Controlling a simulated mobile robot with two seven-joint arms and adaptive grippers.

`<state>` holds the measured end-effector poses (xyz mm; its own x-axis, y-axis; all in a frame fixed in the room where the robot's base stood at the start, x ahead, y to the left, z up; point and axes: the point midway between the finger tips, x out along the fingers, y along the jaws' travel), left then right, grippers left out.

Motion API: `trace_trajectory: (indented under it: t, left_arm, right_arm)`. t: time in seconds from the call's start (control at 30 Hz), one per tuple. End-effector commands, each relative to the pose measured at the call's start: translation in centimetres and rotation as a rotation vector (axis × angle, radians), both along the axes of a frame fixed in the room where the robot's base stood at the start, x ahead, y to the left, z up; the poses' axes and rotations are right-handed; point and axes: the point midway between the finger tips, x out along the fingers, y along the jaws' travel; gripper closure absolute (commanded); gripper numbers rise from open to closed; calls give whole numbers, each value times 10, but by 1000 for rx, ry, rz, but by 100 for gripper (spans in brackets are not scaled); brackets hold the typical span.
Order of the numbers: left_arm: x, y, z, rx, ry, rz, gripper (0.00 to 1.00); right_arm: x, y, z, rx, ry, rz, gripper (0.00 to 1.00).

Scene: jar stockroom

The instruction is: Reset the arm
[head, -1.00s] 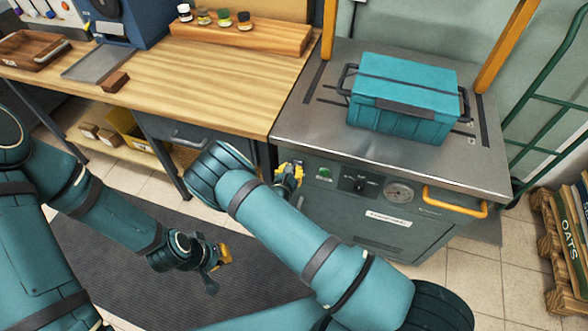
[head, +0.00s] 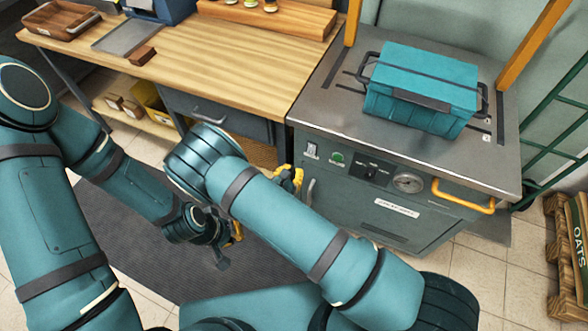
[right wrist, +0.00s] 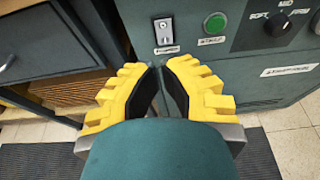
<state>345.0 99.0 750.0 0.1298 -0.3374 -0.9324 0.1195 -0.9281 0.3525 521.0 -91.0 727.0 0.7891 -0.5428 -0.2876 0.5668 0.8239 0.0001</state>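My right gripper (head: 290,178) is in front of the grey metal cabinet (head: 420,222). Part of it is hidden behind my own forearm in the head view. In the right wrist view, its two yellow fingers (right wrist: 156,72) come together at the tips with nothing between them. The cabinet's switch and green button are just beyond them. My left gripper (head: 234,240) hangs low over the dark floor mat (head: 110,225). It is small and partly covered by its own wrist and my right arm, so its fingers cannot be read. No held object shows.
A teal case (head: 422,88) sits on the cabinet top. A yellow handle (head: 463,197) sticks out from the cabinet front. The wooden workbench (head: 225,75) stands at left, with a drawer (head: 215,115) below. An oats sack (head: 577,245) is at far right. Floor mat and tiles are open.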

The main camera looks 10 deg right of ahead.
Motion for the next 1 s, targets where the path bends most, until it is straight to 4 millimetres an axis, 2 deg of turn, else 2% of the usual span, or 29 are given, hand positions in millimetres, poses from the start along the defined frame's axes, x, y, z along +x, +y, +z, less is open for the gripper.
trace_trajectory:
  t: [0.43, 0.57, 0.67, 0.73, 0.8, 0.9, 1.0]
  left_arm:
    - [0, 0, 0, 0, 0, 0, 100]
    - [0, 0, 0, 0, 0, 0, 100]
    - [0, 0, 0, 0, 0, 0, 100]
    - [0, 0, 0, 0, 0, 0, 100]
    - [0, 0, 0, 0, 0, 0, 100]
    - [0, 0, 0, 0, 0, 0, 100]
    - [0, 0, 0, 0, 0, 0, 100]
  right_arm:
    - [0, -1, -1, 2, 3, -6, 100]
    - [-16, -22, -8, 46, 53, -116, 100]
    - [-52, -52, -23, 143, 148, -329, 100]
    - [-91, -72, -36, 254, 235, -540, 100]
    - [-135, -79, -47, 386, 317, -762, 100]
    - [-188, -70, -53, 593, 401, -1062, 100]
    - [-223, -45, -51, 819, 440, -1344, 100]
